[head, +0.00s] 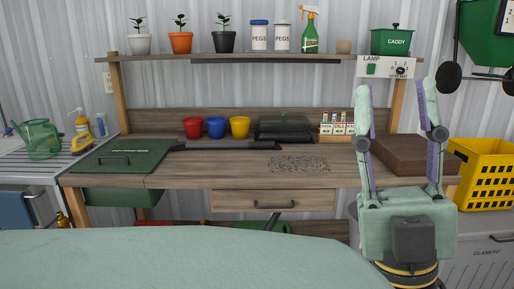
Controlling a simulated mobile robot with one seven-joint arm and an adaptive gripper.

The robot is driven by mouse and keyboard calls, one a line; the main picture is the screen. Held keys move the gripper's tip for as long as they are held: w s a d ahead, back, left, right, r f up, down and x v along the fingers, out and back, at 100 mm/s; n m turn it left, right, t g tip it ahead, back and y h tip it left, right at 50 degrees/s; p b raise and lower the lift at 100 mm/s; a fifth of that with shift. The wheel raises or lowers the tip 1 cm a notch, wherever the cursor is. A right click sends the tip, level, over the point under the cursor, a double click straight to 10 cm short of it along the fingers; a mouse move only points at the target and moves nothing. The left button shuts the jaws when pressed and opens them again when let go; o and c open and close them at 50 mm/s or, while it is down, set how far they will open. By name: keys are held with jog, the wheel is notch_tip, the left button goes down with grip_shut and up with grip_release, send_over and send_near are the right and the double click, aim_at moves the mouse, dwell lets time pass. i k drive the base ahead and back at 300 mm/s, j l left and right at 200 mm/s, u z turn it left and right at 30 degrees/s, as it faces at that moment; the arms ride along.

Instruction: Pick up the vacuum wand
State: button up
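Red, blue and yellow pots (215,127) stand behind the tube. The green lid (122,157) is at the bench's left. Gravel (301,164) lies mid-bench. A brown block (412,155) and yellow crate (484,174) are at the right. A shelf (230,57) overhangs the bench.

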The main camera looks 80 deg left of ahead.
aim_at(177, 146)
jog(key=i+u, duration=0.7)
jog(key=i+l+u, duration=0.15)
jog(key=i+u, duration=0.4)
jog(key=u, duration=0.25)
jog(key=i+u, duration=0.25)
jog(key=u, duration=0.25)
jog(key=i+l+u, duration=0.15)
jog(key=u, duration=0.3)
jog(key=i+u, duration=0.2)
jog(key=u, duration=0.25)
jog(key=i+l+u, duration=0.15)
jog(key=u, duration=0.3)
jog(key=i+l+u, duration=0.2)
jog(key=u, duration=0.3)
jog(key=i+l+u, duration=0.3)
jog(key=u, duration=0.15)
jog(key=i+l+u, duration=0.25)
jog(key=l+u, duration=0.2)
